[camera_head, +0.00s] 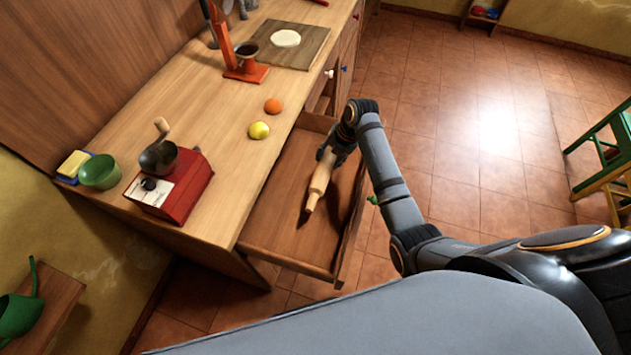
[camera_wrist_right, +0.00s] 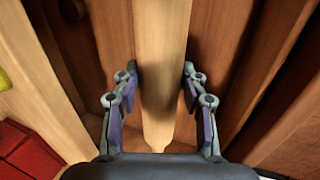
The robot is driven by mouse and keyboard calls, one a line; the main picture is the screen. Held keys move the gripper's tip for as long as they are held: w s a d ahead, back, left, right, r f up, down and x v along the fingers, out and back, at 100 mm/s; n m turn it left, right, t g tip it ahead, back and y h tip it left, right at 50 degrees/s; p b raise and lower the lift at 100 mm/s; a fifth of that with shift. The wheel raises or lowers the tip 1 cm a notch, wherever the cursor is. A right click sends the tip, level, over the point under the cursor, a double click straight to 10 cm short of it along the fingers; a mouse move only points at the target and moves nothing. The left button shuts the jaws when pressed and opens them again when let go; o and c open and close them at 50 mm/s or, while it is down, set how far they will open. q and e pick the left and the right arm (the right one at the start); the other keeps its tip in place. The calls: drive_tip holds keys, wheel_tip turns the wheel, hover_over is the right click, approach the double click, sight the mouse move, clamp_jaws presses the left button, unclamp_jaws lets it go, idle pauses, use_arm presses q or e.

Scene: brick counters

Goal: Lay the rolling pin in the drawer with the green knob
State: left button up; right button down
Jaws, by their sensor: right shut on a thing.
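The light wood rolling pin (camera_head: 320,183) is over the inside of the pulled-out drawer (camera_head: 275,222), slanting along it. I cannot tell whether it touches the drawer floor. A green knob (camera_head: 374,199) shows on this drawer's front. My right gripper (camera_head: 338,153) is shut on the pin near its far end. In the right wrist view the pin (camera_wrist_right: 163,75) runs between the two fingers of the gripper (camera_wrist_right: 160,105). My left gripper is not in view.
A red grinder (camera_head: 178,188), a yellow ball (camera_head: 259,130) and an orange ball (camera_head: 273,106) sit on the counter (camera_head: 215,105). A board with dough (camera_head: 286,38) lies farther back. Another drawer is partly open beyond this one. A green stool (camera_head: 605,160) stands right.

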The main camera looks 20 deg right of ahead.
sight(329, 174)
drive_tip(key=s+a+f, duration=0.1)
drive_tip(key=f, duration=0.1)
drive_tip(key=s+a+f, duration=0.2)
drive_tip(key=f, duration=0.1)
drive_tip(key=shift+s+a+f+p, duration=0.2)
drive_tip(key=shift+a+f+p, duration=0.1)
drive_tip(key=shift+p, duration=0.05)
wheel_tip(329, 174, down, 3)
drive_tip(key=shift+s+a+r, duration=0.15)
drive_tip(key=shift+r, duration=0.05)
drive_tip(key=shift+f, duration=0.45)
drive_tip(key=shift+f, duration=0.15)
drive_tip(key=c, duration=0.7)
unclamp_jaws()
drive_tip(key=v, duration=1.2)
